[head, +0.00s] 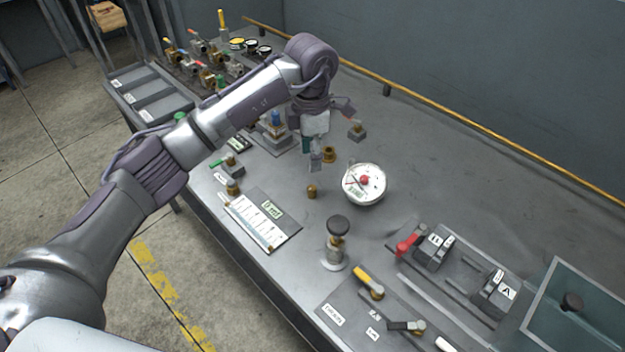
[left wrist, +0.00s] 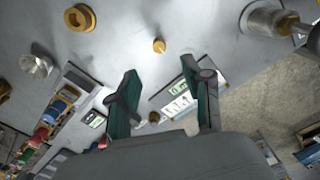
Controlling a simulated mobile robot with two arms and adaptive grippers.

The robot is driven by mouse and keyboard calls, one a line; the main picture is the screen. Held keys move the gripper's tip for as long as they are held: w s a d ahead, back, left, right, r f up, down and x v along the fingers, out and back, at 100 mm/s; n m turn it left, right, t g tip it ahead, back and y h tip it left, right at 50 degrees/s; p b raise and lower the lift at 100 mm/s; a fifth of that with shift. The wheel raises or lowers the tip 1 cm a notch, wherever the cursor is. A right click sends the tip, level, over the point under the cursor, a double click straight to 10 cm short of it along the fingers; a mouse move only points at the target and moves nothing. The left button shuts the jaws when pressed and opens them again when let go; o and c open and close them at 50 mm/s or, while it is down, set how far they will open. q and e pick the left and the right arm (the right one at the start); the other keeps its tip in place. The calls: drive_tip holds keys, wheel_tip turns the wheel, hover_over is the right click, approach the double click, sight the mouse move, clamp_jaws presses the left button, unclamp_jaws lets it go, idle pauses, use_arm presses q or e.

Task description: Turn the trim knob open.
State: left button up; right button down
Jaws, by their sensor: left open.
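No label that I can read marks a trim knob. A black round knob (head: 338,225) tops an upright brass and silver fitting on the bench, right of and nearer than my left gripper (head: 317,160). A small brass knob (head: 311,191) stands on the bench just below the gripper in the head view. In the left wrist view a small brass knob (left wrist: 159,46) lies beyond the open fingertips (left wrist: 160,68), with nothing between the fingers. My right gripper is out of view.
A white dial gauge (head: 365,184) and a brass ring (head: 328,155) are close by. A labelled plate (head: 258,222) lies near the front edge. A yellow lever (head: 368,282) and a red handle (head: 405,246) are at the right. The bench's back right is clear.

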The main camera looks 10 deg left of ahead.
use_arm(q)
drive_tip(key=p, duration=0.1)
hover_over(311, 187)
wheel_tip(311, 187, down, 6)
drive_tip(key=shift+s+d, duration=0.1)
drive_tip(key=shift+s, duration=0.05)
wheel_tip(311, 187, down, 4)
drive_tip(key=shift+r+p, duration=0.1)
drive_tip(key=shift+p, duration=0.25)
drive_tip(key=shift+f, duration=0.65)
drive_tip(key=shift+c, duration=0.9)
clamp_jaws()
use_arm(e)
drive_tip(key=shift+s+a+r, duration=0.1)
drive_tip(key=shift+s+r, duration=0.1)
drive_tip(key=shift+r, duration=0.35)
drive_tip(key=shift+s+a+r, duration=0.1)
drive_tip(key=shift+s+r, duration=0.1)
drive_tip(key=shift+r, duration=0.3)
